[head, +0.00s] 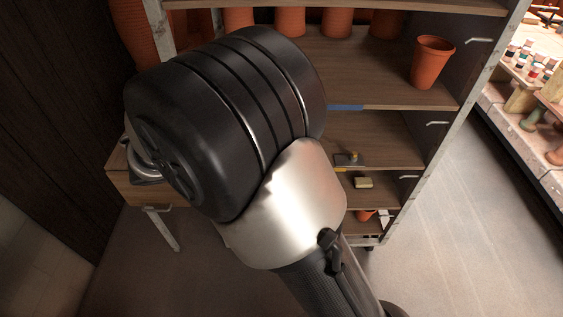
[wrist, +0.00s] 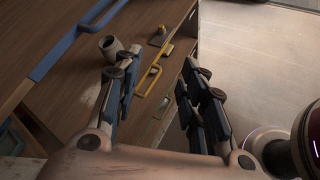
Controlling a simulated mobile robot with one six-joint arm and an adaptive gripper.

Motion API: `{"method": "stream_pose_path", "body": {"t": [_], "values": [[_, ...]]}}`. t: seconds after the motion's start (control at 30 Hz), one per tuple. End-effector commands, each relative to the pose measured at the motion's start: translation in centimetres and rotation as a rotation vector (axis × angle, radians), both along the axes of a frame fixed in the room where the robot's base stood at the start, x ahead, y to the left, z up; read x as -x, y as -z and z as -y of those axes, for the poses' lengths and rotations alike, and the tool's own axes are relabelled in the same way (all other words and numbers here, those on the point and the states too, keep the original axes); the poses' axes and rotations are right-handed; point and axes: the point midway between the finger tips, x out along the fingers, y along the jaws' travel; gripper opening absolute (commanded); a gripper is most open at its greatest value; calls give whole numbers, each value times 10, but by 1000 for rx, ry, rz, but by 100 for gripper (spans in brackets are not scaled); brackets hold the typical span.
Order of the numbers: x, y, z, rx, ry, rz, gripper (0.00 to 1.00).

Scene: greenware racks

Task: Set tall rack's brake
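The tall rack (head: 398,95) has wooden shelves and a pale metal upright on its right side. A wheel (head: 369,247) shows low at its base in the head view; I cannot make out a brake lever on it. In the wrist view a yellow handle (wrist: 155,78) and a blue bar (wrist: 72,42) run along wooden shelf fronts. My gripper (wrist: 156,68) is open, its two blue-and-black fingers spread apart with nothing seen between them touching. The yellow handle appears beyond the fingers; the distance is unclear. My arm hides the rack's middle in the head view.
A terracotta pot (head: 431,62) stands on an upper shelf. A yellowish block (head: 363,182) lies on a lower one. A grey cup (wrist: 109,46) shows in the wrist view. A bench with jars (head: 530,62) is at the right. Bare floor (head: 455,215) lies right of the rack.

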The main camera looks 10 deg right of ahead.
Motion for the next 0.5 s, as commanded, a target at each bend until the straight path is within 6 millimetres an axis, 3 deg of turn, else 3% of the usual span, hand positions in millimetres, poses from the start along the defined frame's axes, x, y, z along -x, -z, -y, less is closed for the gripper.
{"method": "stream_pose_path", "body": {"t": [0.2, 0.5], "values": [[15, -4, 19, -82, 79, 20, 38], [22, -5, 26, -115, 111, 27, 38]]}}
